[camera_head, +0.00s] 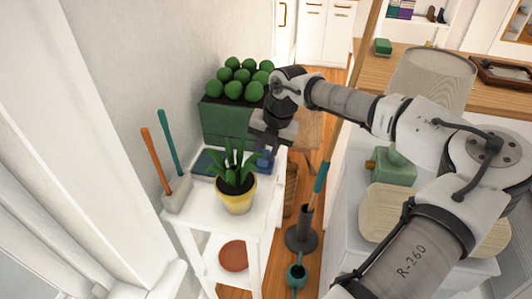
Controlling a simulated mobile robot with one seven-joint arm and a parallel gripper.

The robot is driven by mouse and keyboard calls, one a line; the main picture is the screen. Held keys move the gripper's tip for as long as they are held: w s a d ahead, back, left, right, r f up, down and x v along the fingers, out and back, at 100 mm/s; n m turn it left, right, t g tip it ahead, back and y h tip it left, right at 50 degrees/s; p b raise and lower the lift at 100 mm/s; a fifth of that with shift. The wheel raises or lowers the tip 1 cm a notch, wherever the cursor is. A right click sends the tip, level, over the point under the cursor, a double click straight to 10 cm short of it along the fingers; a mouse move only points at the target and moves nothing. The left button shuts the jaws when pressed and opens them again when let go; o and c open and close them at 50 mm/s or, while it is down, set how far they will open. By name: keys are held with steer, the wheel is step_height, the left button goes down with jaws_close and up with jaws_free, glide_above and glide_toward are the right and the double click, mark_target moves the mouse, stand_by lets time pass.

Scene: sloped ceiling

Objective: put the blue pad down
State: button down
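The blue pad (264,160) is a small blue block at the tips of my gripper (268,150), just right of the potted plant. My gripper points down over the right side of the white shelf's top (203,209) and looks shut on the pad. The gripper and the plant's leaves hide part of this area. I cannot tell whether the pad touches the shelf top.
A yellow pot (237,196) with a spiky plant stands at the shelf's front. Behind it are a flat dark blue-green item (206,163) and a green planter (222,125). A holder (176,194) with two upright handles stands left. The shelf's front left is clear.

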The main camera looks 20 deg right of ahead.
steer(key=c, duration=1.6)
jaws_free()
steer(key=shift+f, duration=0.1)
steer(key=o, duration=0.5)
steer(key=shift+c, duration=0.2)
steer(key=p+v, duration=0.7)
steer(key=v, duration=0.5)
steer(key=shift+r, duration=0.25)
